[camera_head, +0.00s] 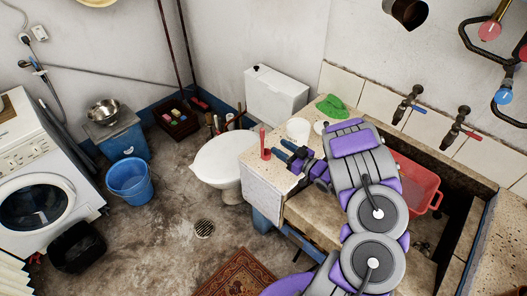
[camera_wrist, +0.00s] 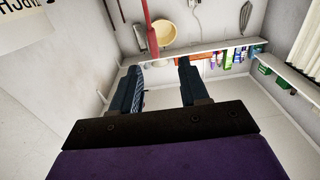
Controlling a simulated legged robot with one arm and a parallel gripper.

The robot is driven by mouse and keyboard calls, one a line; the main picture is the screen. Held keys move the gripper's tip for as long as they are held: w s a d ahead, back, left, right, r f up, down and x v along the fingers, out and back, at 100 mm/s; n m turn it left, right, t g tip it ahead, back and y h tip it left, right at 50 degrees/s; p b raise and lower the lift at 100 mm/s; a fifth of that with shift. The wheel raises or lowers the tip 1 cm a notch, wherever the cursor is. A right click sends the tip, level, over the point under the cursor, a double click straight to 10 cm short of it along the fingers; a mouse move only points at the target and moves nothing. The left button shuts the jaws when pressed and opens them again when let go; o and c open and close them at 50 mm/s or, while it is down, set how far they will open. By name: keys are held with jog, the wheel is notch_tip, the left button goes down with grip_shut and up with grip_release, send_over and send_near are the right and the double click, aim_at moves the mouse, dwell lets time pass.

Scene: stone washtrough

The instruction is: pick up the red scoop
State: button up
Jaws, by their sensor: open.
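The red scoop (camera_head: 265,146) stands upright near the left edge of the speckled counter (camera_head: 262,160). My gripper (camera_head: 280,149) is open, with its dark fingers pointing left at the scoop from close by. In the wrist view, the picture is upside down and the red scoop (camera_wrist: 151,38) comes in from the top. Its end shows just past the fingertips of my gripper (camera_wrist: 161,66), closer to the left finger. The space between the fingers looks empty. I cannot tell whether a finger touches the scoop.
A white container (camera_head: 298,129) and a green cloth (camera_head: 332,106) are behind my gripper on the counter. A red basin (camera_head: 418,182) sits in the stone trough to the right, below the wall taps (camera_head: 407,104). The toilet (camera_head: 222,158) is left of the counter.

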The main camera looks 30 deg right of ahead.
aim_at(264, 134)
jog(key=x, duration=0.4)
jog(key=shift+w+d+f+b, duration=0.15)
jog(key=shift+w+d+b, duration=0.1)
jog(key=shift+w+b, duration=0.1)
jog(key=shift+x, duration=0.95)
jog(key=b+x, duration=0.1)
jog(key=x, duration=0.3)
jog(key=shift+w+a, duration=0.1)
jog(key=shift+w, duration=0.25)
jog(key=shift+d+r, duration=0.2)
jog(key=shift+d, duration=0.1)
jog(key=shift+c, duration=0.8)
jog(key=shift+a, duration=0.2)
jog(key=c, duration=0.6)
grip_shut()
